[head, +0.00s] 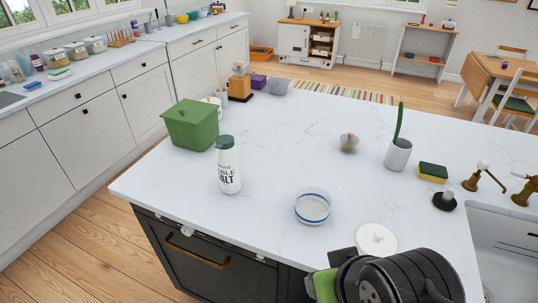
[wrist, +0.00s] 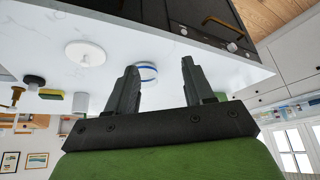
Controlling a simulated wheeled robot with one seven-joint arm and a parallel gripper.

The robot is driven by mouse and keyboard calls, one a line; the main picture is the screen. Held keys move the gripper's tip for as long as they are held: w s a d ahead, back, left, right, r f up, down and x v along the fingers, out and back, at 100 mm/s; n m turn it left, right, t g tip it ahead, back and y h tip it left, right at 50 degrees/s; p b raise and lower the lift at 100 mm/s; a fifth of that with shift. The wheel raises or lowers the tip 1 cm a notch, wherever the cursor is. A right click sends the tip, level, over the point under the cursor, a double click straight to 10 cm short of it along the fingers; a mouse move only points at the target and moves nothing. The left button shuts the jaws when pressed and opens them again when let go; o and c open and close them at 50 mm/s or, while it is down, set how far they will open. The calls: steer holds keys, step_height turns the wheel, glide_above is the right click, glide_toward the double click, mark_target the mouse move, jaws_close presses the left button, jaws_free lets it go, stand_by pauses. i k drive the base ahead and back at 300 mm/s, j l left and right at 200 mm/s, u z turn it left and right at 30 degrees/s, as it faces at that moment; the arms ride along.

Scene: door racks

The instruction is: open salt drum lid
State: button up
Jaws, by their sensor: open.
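The salt drum (head: 229,172) is a white cylinder with dark lettering, standing upright on the white marble counter. Its green lid (head: 224,142) is on top and looks closed. I cannot make out the drum in the wrist view. My gripper (wrist: 161,65) is open and empty in the wrist view, with its two dark fingers apart. In the head view my dark arm is at the bottom right, to the right of and nearer than the drum, and the fingers cannot be made out there.
A green lidded bin (head: 192,126) stands just behind and left of the drum. A blue-rimmed bowl (head: 313,207) lies between the drum and my arm, with a white disc (head: 376,240) beside my arm. Mid-counter is mostly clear.

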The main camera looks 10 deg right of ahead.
mark_target(224, 140)
steer(key=i+j+u, duration=0.15)
steer(key=u, duration=0.25)
steer(key=i+j+u, duration=0.15)
steer(key=j+u, duration=0.25)
steer(key=i+u, duration=0.2)
steer(key=u, duration=0.2)
